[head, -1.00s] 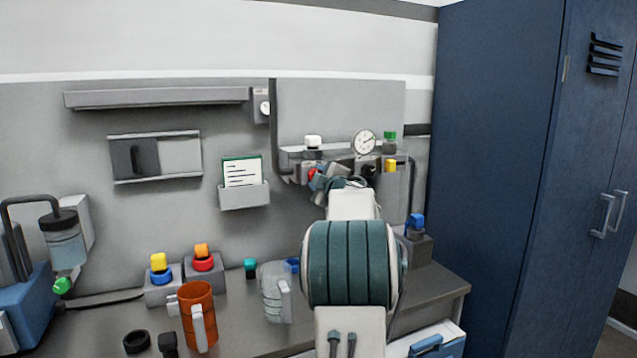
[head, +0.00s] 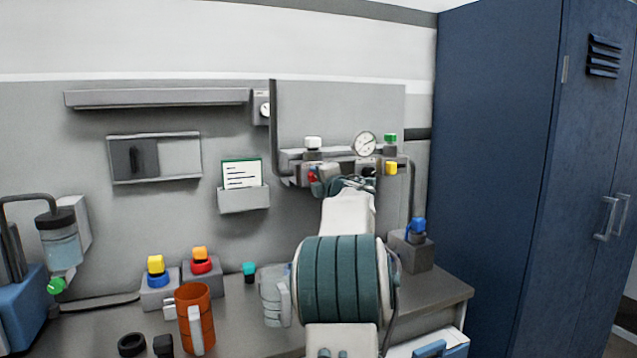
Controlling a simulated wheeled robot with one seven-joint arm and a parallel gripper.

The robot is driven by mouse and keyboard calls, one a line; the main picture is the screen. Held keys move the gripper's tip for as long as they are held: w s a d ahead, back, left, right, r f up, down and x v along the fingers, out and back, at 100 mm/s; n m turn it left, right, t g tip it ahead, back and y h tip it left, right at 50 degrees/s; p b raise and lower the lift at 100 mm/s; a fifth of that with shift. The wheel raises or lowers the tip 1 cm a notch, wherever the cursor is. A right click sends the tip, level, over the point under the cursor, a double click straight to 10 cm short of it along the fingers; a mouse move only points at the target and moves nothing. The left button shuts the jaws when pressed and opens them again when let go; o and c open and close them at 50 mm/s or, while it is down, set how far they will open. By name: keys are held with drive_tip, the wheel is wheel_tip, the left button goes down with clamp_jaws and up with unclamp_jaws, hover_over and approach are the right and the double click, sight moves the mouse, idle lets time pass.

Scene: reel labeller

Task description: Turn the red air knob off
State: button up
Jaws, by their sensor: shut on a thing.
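The red air knob (head: 311,175) is on the left part of the manifold (head: 292,157) on the back wall, in the head view. Only a small red part shows; the rest is hidden by my gripper. My gripper (head: 316,181) is at the knob and shut on it, its fingers partly hidden by my own wrist. I cannot tell the knob's exact angle.
The manifold also carries a white cap (head: 313,142), a round gauge (head: 365,144), a green cap (head: 390,137) and a yellow knob (head: 391,168). An orange mug (head: 190,302) and a clear jug (head: 271,290) stand on the bench below. A blue cabinet (head: 500,180) stands at right.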

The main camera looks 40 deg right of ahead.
drive_tip(key=shift+f, duration=0.1)
idle(0.3)
drive_tip(key=o, duration=1)
drive_tip(key=shift+s, duration=0.15)
drive_tip(key=b+v, duration=0.1)
drive_tip(key=v, duration=1.2)
drive_tip(key=shift+s+b, duration=0.3)
